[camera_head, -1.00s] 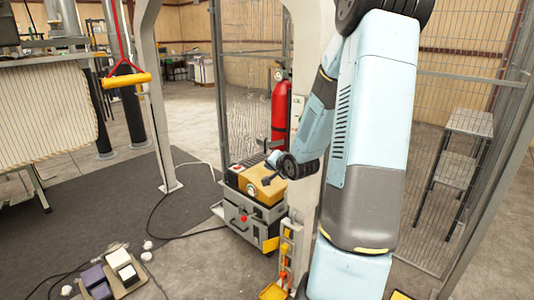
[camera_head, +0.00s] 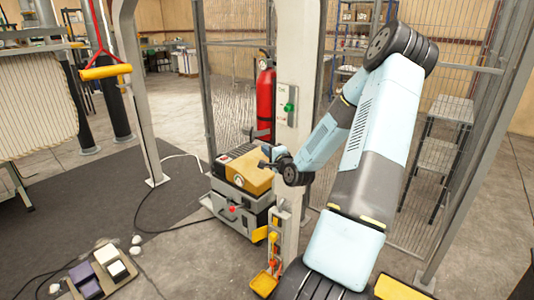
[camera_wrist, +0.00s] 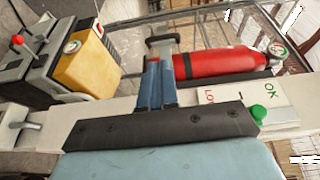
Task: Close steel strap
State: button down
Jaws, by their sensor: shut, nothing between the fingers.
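My gripper (camera_head: 269,163) is at the left side of the pale post, near the yellow-topped case. In the wrist view its blue fingers (camera_wrist: 155,84) are together and hold nothing. A metal lever-like fitting (camera_wrist: 22,124) shows at the left of the pale post in the wrist view. The gripper is apart from this fitting.
A red fire extinguisher (camera_head: 265,97) stands behind the pale post (camera_head: 297,60), which bears a green button (camera_head: 290,107). A grey case with a yellow block (camera_head: 246,178) stands left of it. Wire mesh fencing is behind. A dark mat (camera_head: 95,195) covers open floor at left.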

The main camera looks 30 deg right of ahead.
jog(key=w, duration=1)
jog(key=shift+f, duration=0.15)
jog(key=shift+w, duration=0.1)
